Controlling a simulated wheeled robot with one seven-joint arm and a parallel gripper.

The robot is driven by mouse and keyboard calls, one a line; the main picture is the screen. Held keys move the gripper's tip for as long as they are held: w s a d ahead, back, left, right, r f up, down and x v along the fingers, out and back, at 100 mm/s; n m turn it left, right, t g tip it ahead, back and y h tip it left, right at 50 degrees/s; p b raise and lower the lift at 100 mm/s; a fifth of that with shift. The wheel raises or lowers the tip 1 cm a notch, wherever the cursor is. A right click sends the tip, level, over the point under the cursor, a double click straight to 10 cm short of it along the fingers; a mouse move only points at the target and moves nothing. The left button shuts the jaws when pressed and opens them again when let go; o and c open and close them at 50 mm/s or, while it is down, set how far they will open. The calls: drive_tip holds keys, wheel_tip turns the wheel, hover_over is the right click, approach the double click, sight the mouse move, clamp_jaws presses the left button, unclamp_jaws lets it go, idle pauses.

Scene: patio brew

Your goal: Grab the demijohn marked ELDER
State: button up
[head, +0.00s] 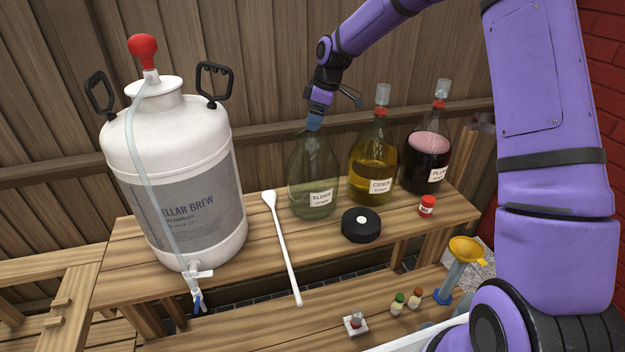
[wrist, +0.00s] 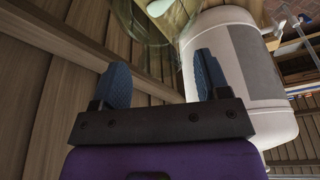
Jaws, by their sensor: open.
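The demijohn marked ELDER (head: 313,178) is a pale green glass jar with a white label. It stands upright on the wooden table, left of the demijohn marked CIDER (head: 371,165). My gripper (head: 315,121) is at the top of the ELDER demijohn, over its neck, which it hides in the head view. Glass of the ELDER demijohn (wrist: 150,28) shows beyond the fingertips. I cannot tell whether the fingers touch it.
A dark red demijohn marked PLUM (head: 428,150) stands right of CIDER. A large white keg (head: 180,135) stands at the left. A wooden fence (head: 280,60) is close behind.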

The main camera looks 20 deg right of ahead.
drive_tip(key=x, duration=0.3)
drive_tip(key=shift+d, duration=0.1)
clamp_jaws()
drive_tip(key=shift+r, duration=0.15)
drive_tip(key=shift+r, duration=0.1)
